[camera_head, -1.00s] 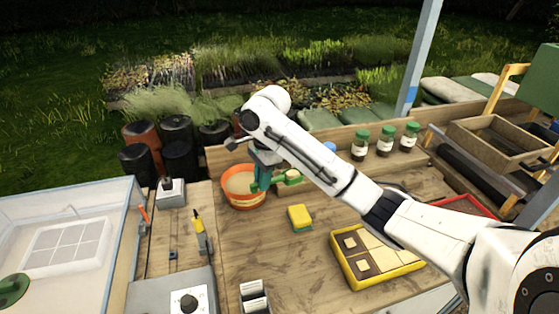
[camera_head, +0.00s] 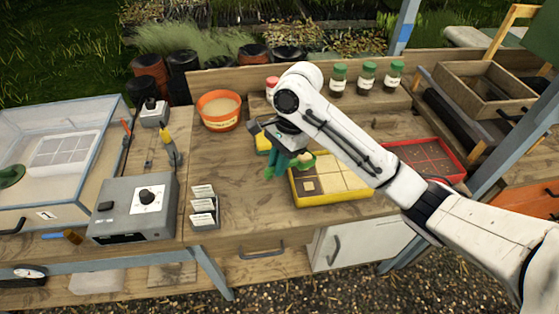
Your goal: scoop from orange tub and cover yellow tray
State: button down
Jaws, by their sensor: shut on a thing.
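The orange tub (camera_head: 219,121) stands at the back left of the bench with pale material inside. The yellow tray (camera_head: 333,199) lies right of the bench's middle. My gripper (camera_head: 282,167) is shut on a green scoop (camera_head: 304,162), whose bowl is over the tray's back-left corner and seems to hold pale material.
A red tray (camera_head: 455,167) is at the right. Green-lidded jars (camera_head: 367,77) stand along the back. A label holder (camera_head: 204,208) and a grey control box (camera_head: 135,208) are at the left.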

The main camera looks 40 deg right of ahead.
jog(key=d+y+b, duration=0.1)
jog(key=y+b, duration=0.1)
jog(key=shift+s+d+f+y+b, duration=0.1)
jog(key=shift+d+f+y+b, duration=0.1)
jog(key=shift+d+y+b, duration=0.2)
jog(key=shift+d+r+y+p, duration=0.1)
jog(key=shift+r+y+p, duration=0.25)
jog(key=shift+p, duration=0.35)
jog(key=shift+d+f+y+p, duration=0.35)
jog(key=shift+d+y+p, duration=0.2)
jog(key=shift+p, duration=0.25)
jog(key=shift+r+t+y+p, duration=0.1)
jog(key=shift+t+y+p, duration=0.25)
jog(key=shift+p, duration=0.3)
jog(key=shift+y, duration=0.25)
jog(key=shift+y+p, duration=0.35)
jog(key=shift+y, duration=0.25)
